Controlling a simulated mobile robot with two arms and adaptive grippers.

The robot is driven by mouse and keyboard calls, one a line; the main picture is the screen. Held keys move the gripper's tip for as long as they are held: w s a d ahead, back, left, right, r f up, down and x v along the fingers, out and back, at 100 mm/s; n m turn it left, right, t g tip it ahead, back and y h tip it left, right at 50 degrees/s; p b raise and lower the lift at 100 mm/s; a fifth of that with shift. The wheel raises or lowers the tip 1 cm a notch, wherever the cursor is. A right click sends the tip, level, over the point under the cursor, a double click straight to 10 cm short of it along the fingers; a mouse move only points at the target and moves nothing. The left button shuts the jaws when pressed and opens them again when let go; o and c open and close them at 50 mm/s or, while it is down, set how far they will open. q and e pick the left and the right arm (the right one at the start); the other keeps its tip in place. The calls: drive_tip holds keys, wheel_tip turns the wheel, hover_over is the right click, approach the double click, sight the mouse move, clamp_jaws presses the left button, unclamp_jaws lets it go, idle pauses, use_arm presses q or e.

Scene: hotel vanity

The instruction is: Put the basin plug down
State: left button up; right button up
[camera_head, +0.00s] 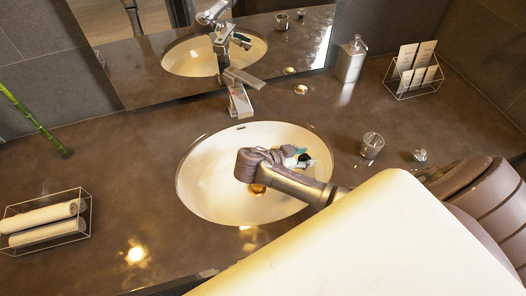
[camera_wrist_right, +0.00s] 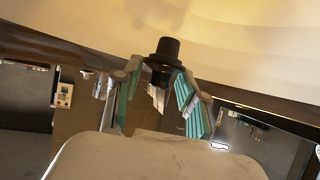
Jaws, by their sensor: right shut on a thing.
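The black basin plug (camera_wrist_right: 164,56) sits between the tips of my right gripper (camera_wrist_right: 157,75) in the right wrist view. The gripper's teal-padded fingers are shut on it. In the head view my right gripper (camera_head: 301,155) reaches over the right half of the white oval basin (camera_head: 205,187), and the plug shows as a small dark spot (camera_head: 304,158). A gold-coloured drain (camera_head: 258,189) shows at the basin's bottom, partly covered by my right arm. I cannot tell whether the plug touches the basin. My left gripper is out of view.
A faucet (camera_head: 239,98) stands behind the basin, below a mirror (camera_head: 130,65). A glass (camera_head: 372,145) and a small shiny item (camera_head: 420,156) stand to the right. A soap dispenser (camera_head: 351,60), a card rack (camera_head: 441,84) and a rolled-towel basket (camera_head: 88,213) stand farther out.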

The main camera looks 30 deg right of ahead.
drive_tip(key=w+a+f+b, duration=0.1)
drive_tip(key=w+a+f, duration=0.1)
drive_tip(key=w+a+f+b, duration=0.1)
drive_tip(key=w+a+f, duration=0.1)
drive_tip(key=a, duration=0.1)
drive_tip(key=w+a+f+b, duration=0.1)
drive_tip(key=w+a+f, duration=0.1)
drive_tip(key=a, duration=0.1)
drive_tip(key=shift+a, duration=0.15)
drive_tip(key=shift+a+f, duration=0.15)
drive_tip(key=shift+f, duration=0.05)
drive_tip(key=shift+f+b, duration=0.6)
drive_tip(key=shift+f, duration=1.25)
drive_tip(key=shift+f, duration=0.3)
drive_tip(key=o, duration=1.1)
